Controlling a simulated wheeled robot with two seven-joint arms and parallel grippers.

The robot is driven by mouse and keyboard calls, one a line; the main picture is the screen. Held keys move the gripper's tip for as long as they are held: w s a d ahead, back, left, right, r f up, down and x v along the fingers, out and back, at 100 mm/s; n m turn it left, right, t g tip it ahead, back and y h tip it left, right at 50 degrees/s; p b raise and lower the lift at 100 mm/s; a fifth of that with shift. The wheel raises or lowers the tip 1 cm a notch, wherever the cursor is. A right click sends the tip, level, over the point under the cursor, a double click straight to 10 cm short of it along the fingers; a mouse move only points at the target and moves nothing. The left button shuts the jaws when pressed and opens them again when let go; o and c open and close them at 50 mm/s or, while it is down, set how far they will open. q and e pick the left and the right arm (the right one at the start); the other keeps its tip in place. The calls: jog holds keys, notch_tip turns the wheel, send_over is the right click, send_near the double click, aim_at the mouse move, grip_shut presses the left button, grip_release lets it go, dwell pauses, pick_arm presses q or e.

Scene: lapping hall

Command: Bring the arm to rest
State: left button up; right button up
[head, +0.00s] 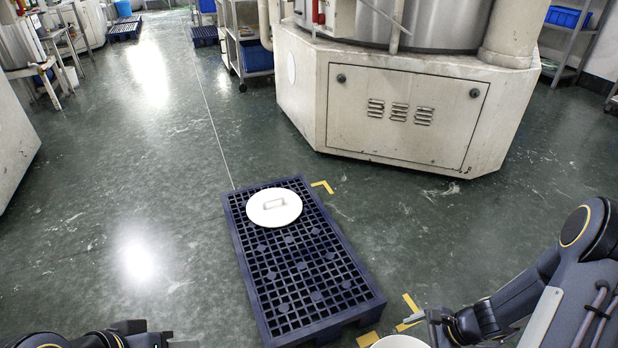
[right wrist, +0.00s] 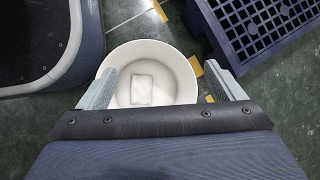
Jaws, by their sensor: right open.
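My right arm reaches in from the right in the head view, its gripper (head: 432,325) low near the bottom edge. In the right wrist view that gripper (right wrist: 162,78) is open, with nothing clamped between its fingers. A round white vessel (right wrist: 178,58) shows beyond and between the fingers, with a small pale rectangular piece (right wrist: 143,90) in it. Only the vessel's rim area (head: 400,342) shows in the head view. I cannot tell whether a finger touches it. My left gripper (head: 160,337) is at the bottom left, partly cut off; its opening is unclear.
A dark blue grid pallet (head: 290,325) lies on the green floor, bearing a white round lid (head: 290,213) with a handle. Yellow corner marks (head: 322,186) lie beside it. A large cream machine (head: 345,130) stands behind. The floor left of the pallet is clear.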

jog(key=s+a+r+n+t, duration=0.15)
jog(key=r+n, duration=0.25)
jog(key=r, duration=0.6)
jog(key=a+r+n, duration=0.3)
jog(key=r+n, duration=0.1)
jog(key=r, duration=0.5)
jog(key=s+r+n+t+h, duration=0.2)
jog(key=s+r+n+h, duration=0.1)
jog(key=s+r+n, duration=0.7)
notch_tip(320, 180, up, 31)
jog(key=s+m+p, duration=0.1)
jog(key=p, duration=3.1)
jog(key=shift+s+a+p, duration=0.15)
jog(key=shift+a+p, duration=0.2)
jog(key=shift+p, duration=0.05)
